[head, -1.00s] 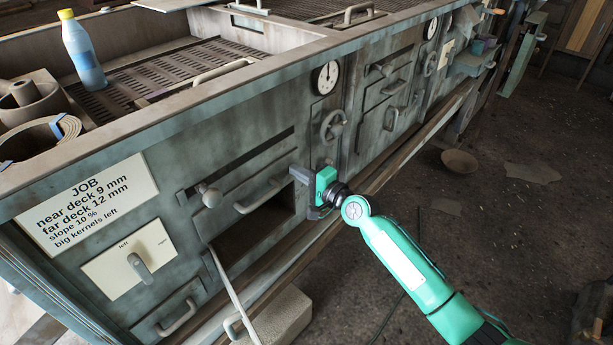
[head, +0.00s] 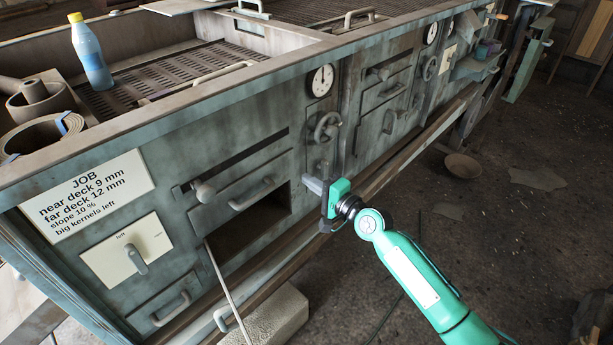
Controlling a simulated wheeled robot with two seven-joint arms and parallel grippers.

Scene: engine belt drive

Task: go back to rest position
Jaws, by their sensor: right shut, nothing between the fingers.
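My right gripper (head: 318,187) shows in the head view at the end of my green right arm. It is shut with nothing between its fingers. It is in front of the grey machine (head: 245,150), close to the right end of the open slot (head: 250,225) and below the handwheel (head: 327,126). I cannot tell whether its tip touches the machine face. My left gripper is not in view.
A JOB sign (head: 88,190) and a lever plate (head: 128,250) are on the machine's front. A bottle (head: 90,55) stands on top. A concrete block (head: 268,318) and a bowl (head: 462,167) are on the floor. The floor at right is mostly clear.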

